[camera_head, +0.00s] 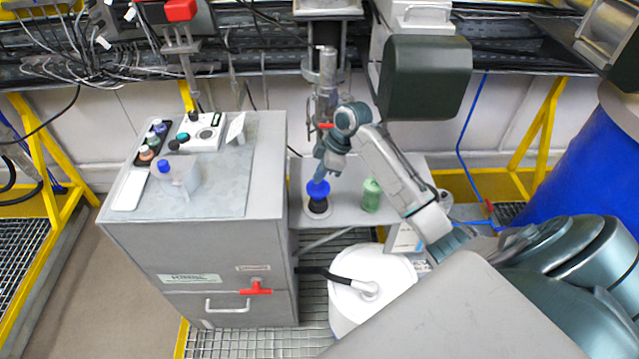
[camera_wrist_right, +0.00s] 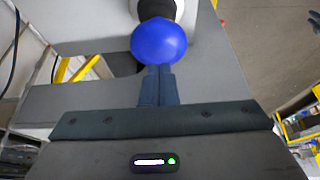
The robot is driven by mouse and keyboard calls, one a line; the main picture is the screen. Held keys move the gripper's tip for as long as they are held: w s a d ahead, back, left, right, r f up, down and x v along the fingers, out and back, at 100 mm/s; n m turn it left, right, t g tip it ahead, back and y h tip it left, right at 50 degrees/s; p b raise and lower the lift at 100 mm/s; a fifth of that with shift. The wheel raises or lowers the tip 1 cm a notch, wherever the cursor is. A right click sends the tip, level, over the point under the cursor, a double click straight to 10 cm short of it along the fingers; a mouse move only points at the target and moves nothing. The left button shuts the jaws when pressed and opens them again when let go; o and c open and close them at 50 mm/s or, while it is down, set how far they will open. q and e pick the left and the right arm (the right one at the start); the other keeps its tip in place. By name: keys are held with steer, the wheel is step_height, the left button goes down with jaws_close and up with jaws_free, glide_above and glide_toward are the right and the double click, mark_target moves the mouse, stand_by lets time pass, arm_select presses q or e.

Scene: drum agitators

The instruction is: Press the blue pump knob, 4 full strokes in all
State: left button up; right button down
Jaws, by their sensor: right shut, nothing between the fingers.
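The blue pump knob (camera_head: 318,188) sits on a black stem with a pale base ring, on a grey shelf (camera_head: 342,199) beside the cabinet. In the right wrist view the round blue knob (camera_wrist_right: 159,41) is just beyond the fingertips. My right gripper (camera_head: 321,178) points down at the knob, at or just above its top; I cannot tell whether it touches. Its fingers (camera_wrist_right: 158,78) are together with nothing between them. My left gripper is not in view.
A green bottle (camera_head: 371,195) stands on the shelf right of the knob. A grey cabinet (camera_head: 215,240) with a blue-capped bottle (camera_head: 176,175) and other small items on top is at left. A white drum (camera_head: 362,275) stands below. Pipework (camera_head: 326,85) rises behind.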

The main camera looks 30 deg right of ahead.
mark_target(320, 186)
steer(key=shift+f, duration=0.2)
stand_by(0.5)
steer(key=shift+f+b, duration=1.1)
steer(key=shift+f, duration=1)
steer(key=shift+r, duration=0.15)
step_height(320, 186, up, 4)
steer(key=p, duration=0.4)
steer(key=shift+r, duration=0.1)
